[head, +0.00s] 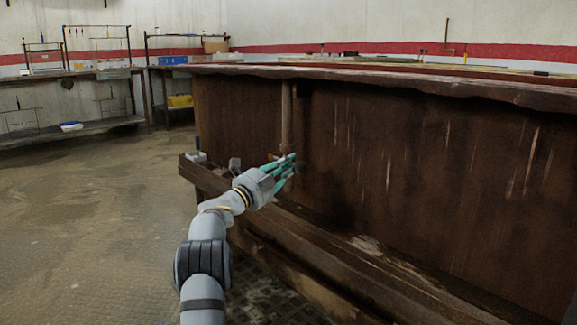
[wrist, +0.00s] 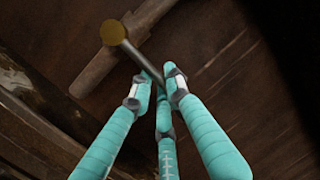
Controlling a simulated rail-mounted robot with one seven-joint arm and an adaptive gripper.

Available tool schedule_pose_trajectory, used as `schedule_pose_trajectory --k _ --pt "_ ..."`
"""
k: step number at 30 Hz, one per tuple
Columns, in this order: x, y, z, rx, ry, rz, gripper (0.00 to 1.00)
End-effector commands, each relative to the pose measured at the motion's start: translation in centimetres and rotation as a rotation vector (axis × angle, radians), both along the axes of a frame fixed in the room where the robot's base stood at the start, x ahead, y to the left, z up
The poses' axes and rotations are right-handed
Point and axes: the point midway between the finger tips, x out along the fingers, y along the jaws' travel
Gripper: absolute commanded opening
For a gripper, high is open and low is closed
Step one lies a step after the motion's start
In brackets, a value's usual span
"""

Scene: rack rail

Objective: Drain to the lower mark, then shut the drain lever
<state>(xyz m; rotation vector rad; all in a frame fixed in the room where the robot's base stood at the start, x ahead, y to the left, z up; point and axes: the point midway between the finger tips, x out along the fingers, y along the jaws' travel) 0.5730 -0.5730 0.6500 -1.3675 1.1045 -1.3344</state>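The drain lever (wrist: 142,64) shows in the wrist view as a dark rod running from a round brass end (wrist: 113,32) beside a brown pipe. My gripper (wrist: 159,76) has its teal fingers closed in around the lever's lower end. In the head view my gripper (head: 291,164) is at the front wall of the brown tank (head: 420,170), at the foot of a vertical pipe (head: 286,112); the fingers hide most of the lever there. No level mark or liquid level can be made out.
A wooden ledge (head: 300,232) runs along the tank's base below my gripper. Small fittings (head: 196,156) stand on its left end. Shelves and benches (head: 80,75) line the back wall at left. The floor (head: 90,220) at left is clear.

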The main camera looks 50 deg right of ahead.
Motion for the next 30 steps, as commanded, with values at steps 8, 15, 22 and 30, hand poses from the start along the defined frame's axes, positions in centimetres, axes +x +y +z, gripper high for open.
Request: schedule_pose_trajectory --k 8,15,22,30 --pt "0.0 0.0 -0.1 0.001 0.003 0.0 0.33" --pt "0.0 0.0 0.0 0.0 0.004 0.0 0.34" --pt "0.2 1.7 -0.3 0.001 0.005 0.004 0.34" --pt "0.0 7.2 -1.4 0.001 0.006 0.005 0.34"
